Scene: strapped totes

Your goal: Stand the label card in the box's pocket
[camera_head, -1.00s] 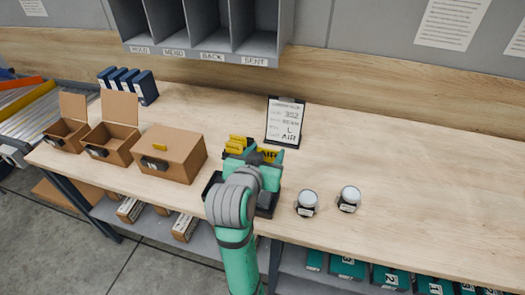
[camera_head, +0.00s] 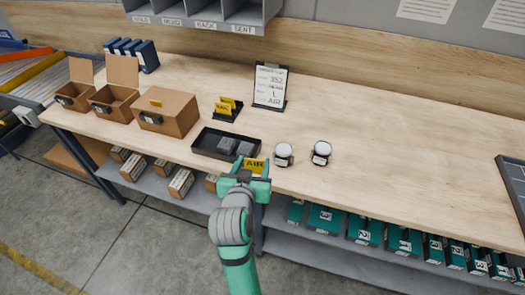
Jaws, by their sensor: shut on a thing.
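My gripper (camera_head: 247,180) is shut on a yellow label card (camera_head: 255,166) marked AIR. It holds the card upright just in front of the table's front edge, near the black tray. The closed cardboard box (camera_head: 170,112) stands on the table to the left, with a yellow tab on its top and a dark pocket (camera_head: 152,118) on its front face. Two open cardboard boxes, the nearer one (camera_head: 113,103) and the farther one (camera_head: 76,97), stand left of it, also with dark pockets. More yellow cards (camera_head: 227,106) stand in a black holder behind the tray.
A black tray (camera_head: 205,149) with grey blocks lies near the table edge. Two white-lidded jars (camera_head: 284,153) (camera_head: 322,151) stand to its right. A clipboard sign (camera_head: 270,87) reading AIR stands behind. The table's right half is mostly clear, with a dark tray (camera_head: 515,187) at the edge.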

